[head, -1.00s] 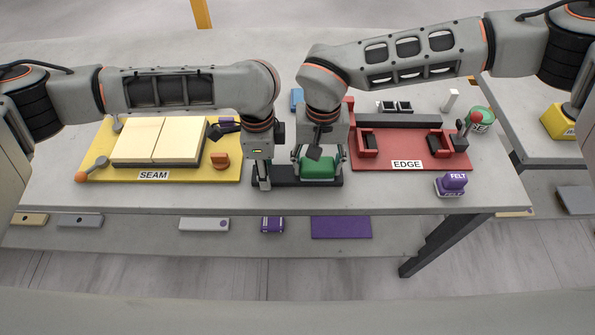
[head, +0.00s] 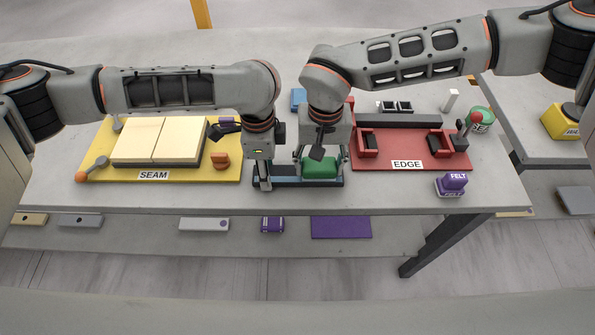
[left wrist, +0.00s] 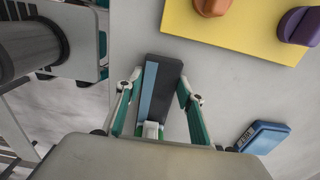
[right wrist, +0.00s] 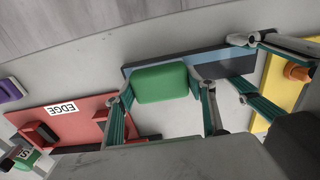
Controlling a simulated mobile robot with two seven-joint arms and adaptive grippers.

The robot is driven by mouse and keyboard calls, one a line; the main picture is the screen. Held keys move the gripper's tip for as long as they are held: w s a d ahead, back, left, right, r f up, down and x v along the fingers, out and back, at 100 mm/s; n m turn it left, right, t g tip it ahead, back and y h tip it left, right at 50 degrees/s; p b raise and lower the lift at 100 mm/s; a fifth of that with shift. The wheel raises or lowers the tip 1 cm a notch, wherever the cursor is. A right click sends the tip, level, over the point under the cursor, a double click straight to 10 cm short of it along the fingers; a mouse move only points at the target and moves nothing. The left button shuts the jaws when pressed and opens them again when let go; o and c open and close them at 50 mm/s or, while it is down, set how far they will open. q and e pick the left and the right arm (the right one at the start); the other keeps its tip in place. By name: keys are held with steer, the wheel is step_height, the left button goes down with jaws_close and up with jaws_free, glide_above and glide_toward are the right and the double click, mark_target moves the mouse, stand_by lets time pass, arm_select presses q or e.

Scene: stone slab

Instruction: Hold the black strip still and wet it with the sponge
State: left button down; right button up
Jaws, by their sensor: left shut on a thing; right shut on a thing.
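The black strip (head: 259,186) lies flat on the stone-grey table, with a blue-grey wet-looking band along its front side; the band (left wrist: 148,92) also shows in the left wrist view. My left gripper (head: 263,178) is shut on the strip near its left end, with its fingers on both sides. My right gripper (head: 320,160) is shut on the green sponge (head: 320,171), which sits on the strip's right part. In the right wrist view, the sponge (right wrist: 162,84) is between the fingers and hides the strip beneath it.
The yellow SEAM board (head: 100,174) with pale slabs is on the left. The red EDGE fixture (head: 385,163) is on the right, with a purple FELT block (head: 452,183) in front. A blue block (head: 298,98) is behind. A lower shelf holds several small items.

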steer(key=shift+d, duration=1.3)
steer(key=shift+a+f, duration=0.1)
steer(key=shift+a, duration=2.55)
steer(key=shift+r, duration=0.2)
